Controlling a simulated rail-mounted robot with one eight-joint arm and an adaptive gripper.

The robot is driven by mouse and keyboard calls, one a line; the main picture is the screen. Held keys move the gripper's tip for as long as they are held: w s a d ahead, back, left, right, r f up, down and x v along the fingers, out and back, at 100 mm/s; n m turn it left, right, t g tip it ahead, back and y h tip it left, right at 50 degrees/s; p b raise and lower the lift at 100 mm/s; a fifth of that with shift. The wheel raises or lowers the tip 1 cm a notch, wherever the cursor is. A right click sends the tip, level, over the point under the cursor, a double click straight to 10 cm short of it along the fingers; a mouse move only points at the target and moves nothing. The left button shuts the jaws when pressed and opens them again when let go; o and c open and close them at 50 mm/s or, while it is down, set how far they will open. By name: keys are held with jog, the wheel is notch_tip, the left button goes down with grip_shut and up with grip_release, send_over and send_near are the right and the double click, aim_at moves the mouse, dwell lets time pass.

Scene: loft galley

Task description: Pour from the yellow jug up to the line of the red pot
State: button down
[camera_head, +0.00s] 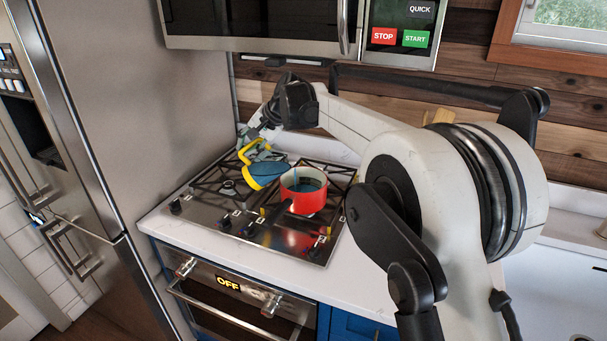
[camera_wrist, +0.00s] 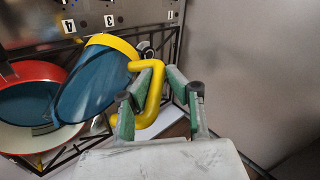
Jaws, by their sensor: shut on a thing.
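The yellow jug (camera_head: 268,171) is tilted toward the red pot, with blue showing inside its yellow rim (camera_wrist: 118,44). My gripper (camera_head: 261,149) is shut on the jug's yellow handle; in the wrist view its green-padded fingers (camera_wrist: 160,88) sit either side of the handle. The red pot (camera_head: 303,201) stands upright on the stove, just right of the jug in the head view. It also shows at the left of the wrist view (camera_wrist: 39,70), partly hidden by the jug. Blue liquid shows inside the pot.
The pot and jug are over a gas stove (camera_head: 255,230) with black grates and front knobs. A tall steel fridge (camera_head: 150,90) stands to the left. A microwave (camera_head: 260,20) hangs above. White counter (camera_head: 360,275) is clear to the right of the stove.

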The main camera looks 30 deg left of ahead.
jog(key=shift+w+d+r+g+y, duration=0.25)
jog(key=shift+r+y, duration=0.15)
jog(key=shift+r, duration=0.05)
jog(key=shift+w+d+r+g+y, duration=0.2)
jog(key=shift+d+r+g+y, duration=0.05)
jog(key=shift+r+y, duration=0.2)
dwell(1.8)
jog(key=shift+f, duration=0.1)
jog(key=shift+s+a+f+t+h, duration=0.2)
jog(key=shift+s+a+f+h, duration=0.1)
jog(key=shift+f+h, duration=0.15)
jog(key=shift+s+a+f+t+h, duration=0.2)
jog(key=shift+s+a+f+h, duration=0.1)
jog(key=shift+f, duration=0.1)
jog(key=shift+s+a+f+t+h+p, duration=0.25)
jog(key=shift+s+a+t+h+p, duration=0.1)
jog(key=shift+a+t+h, duration=0.2)
jog(key=shift+f+h, duration=0.35)
jog(key=shift+f, duration=0.25)
jog(key=s+a+f+n+t+h, duration=0.1)
jog(key=s+a+f+t+h, duration=0.1)
jog(key=f, duration=0.3)
jog(key=s+a+f+n+t+h+b, duration=0.1)
jog(key=s+a+f+t+h, duration=0.1)
jog(key=f, duration=0.4)
jog(key=shift+s+a+f+t+h, duration=0.2)
jog(key=shift+a+t+h, duration=0.35)
jog(key=shift+t+h, duration=0.5)
jog(key=shift+r, duration=0.15)
